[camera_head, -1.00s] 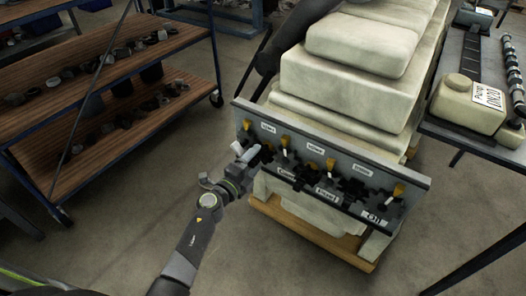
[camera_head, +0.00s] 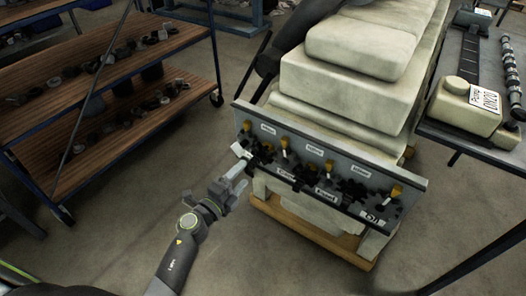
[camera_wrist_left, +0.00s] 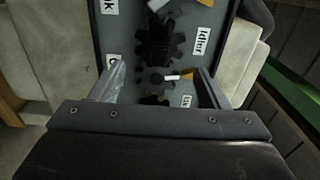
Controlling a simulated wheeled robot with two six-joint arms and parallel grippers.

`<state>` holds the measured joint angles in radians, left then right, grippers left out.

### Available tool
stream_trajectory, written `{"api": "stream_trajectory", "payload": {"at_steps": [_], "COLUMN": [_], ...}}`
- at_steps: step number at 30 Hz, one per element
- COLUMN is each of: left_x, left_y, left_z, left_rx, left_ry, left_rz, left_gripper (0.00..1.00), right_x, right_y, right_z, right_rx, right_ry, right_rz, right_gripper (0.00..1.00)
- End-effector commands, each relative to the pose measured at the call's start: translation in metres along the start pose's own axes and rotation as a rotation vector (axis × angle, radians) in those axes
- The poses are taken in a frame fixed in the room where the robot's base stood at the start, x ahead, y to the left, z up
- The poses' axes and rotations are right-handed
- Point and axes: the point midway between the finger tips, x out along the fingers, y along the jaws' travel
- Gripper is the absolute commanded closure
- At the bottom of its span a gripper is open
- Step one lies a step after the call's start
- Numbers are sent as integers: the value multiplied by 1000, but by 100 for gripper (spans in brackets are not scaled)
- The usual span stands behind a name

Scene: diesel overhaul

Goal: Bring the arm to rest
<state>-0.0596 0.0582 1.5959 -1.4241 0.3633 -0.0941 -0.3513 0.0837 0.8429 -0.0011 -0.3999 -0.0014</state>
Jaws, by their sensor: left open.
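My left gripper (camera_head: 236,178) is in front of the left end of the grey gear panel (camera_head: 411,186), apart from it. Its jaws are open with nothing between them. In the left wrist view the fingers of the left gripper (camera_wrist_left: 162,88) stand apart, and the panel with black gears (camera_wrist_left: 158,45) shows beyond them. A small gear with a white and yellow pin (camera_wrist_left: 180,76) appears between the fingers in that view, behind them. My left arm reaches up from the bottom of the head view. My right gripper is not in view.
The panel is fixed to the front of a large cream engine block (camera_head: 340,85). A shelf rack (camera_head: 110,65) with small parts stands at the left. A bench with a cream pump (camera_head: 465,105) is at the right. The floor around my left arm is clear.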

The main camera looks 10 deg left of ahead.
Motion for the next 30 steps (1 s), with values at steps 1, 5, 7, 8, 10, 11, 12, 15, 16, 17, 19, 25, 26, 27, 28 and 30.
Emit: {"api": "stream_trajectory", "payload": {"at_steps": [1,5,7,8,10,11,12,15,16,17,19,25,26,27,28,30], "left_x": [0,0,0,0,0,0,0,-7,-11,-16,-33,-124,-141,-164,-183,-227], "left_y": [0,0,0,0,0,1,3,19,28,39,71,188,203,223,238,267], "left_z": [0,0,0,0,0,0,1,6,9,12,21,37,37,36,34,27], "left_rx": [0,0,0,0,0,-2,-10,-82,-121,-167,-299,-723,-779,-850,-899,-1009], "left_ry": [0,0,0,0,0,-1,-4,-37,-54,-77,-150,-466,-517,-587,-641,-768], "left_rz": [0,0,0,0,1,2,6,38,56,76,138,362,395,438,471,543], "left_gripper": [31,31,31,31,31,31,31,31,31,31,31,31,31,31,31,31], "right_x": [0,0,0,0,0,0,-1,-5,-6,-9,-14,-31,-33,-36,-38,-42], "right_y": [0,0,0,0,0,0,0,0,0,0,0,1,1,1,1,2], "right_z": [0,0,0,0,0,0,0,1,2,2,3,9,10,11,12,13], "right_rx": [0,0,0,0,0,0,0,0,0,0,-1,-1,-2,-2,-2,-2], "right_ry": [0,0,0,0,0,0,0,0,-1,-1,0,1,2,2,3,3], "right_rz": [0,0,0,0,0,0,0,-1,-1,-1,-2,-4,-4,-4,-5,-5], "right_gripper": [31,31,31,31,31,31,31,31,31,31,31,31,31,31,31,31]}}
